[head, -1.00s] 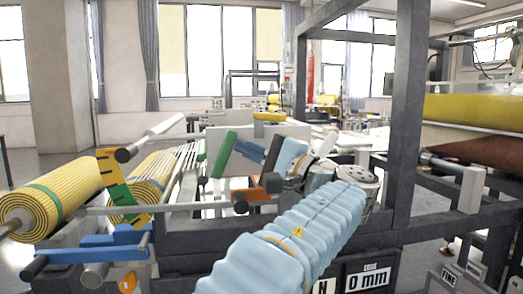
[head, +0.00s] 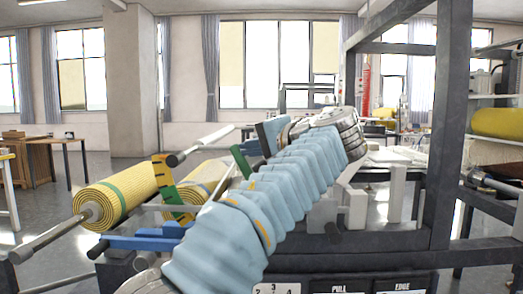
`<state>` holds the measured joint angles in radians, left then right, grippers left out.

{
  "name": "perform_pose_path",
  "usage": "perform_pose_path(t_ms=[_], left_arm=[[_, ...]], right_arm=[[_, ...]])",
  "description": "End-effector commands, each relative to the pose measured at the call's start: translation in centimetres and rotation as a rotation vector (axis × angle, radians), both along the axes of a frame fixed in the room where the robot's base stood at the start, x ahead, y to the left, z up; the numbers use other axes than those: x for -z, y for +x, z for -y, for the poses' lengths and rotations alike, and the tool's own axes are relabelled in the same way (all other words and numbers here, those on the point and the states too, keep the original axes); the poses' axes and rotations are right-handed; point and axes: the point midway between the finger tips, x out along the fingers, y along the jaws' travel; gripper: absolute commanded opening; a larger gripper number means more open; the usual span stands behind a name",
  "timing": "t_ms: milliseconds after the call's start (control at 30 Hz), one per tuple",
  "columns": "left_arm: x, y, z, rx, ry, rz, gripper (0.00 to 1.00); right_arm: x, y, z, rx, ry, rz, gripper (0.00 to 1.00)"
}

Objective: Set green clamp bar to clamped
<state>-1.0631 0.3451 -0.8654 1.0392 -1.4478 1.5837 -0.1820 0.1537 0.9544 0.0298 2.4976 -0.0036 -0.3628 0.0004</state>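A short green bar (head: 241,161), which looks like the green clamp bar, stands tilted near the middle of the head view. Its lower end is hidden behind my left arm's pale blue sleeve. My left gripper (head: 268,136) is just right of and above the bar, folded back from the silver wrist. My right gripper is not in view.
Yellow ribbed rolls (head: 118,196) lie at the left, beside a yellow-and-green upright plate (head: 172,190) and a blue bracket (head: 140,242). A dark frame post (head: 447,130) stands at the right. Labelled panels run along the bottom. Open floor shows at the far left.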

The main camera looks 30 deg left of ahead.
Motion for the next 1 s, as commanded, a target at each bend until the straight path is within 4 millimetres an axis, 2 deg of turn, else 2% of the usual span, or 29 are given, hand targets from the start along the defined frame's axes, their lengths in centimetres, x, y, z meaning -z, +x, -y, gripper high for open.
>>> perform_pose_path(t_ms=[333,867,1000], left_arm=[[-0.06,-0.53,-0.96,-0.002,-0.095,0.06,0.0],[-0.06,-0.57,-1.03,-0.002,-0.105,0.068,0.0],[-0.56,-0.33,-0.95,-0.002,-0.105,0.067,0.0]], right_arm=[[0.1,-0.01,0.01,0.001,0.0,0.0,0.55],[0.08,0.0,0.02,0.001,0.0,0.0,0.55],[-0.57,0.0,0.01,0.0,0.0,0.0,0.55]])
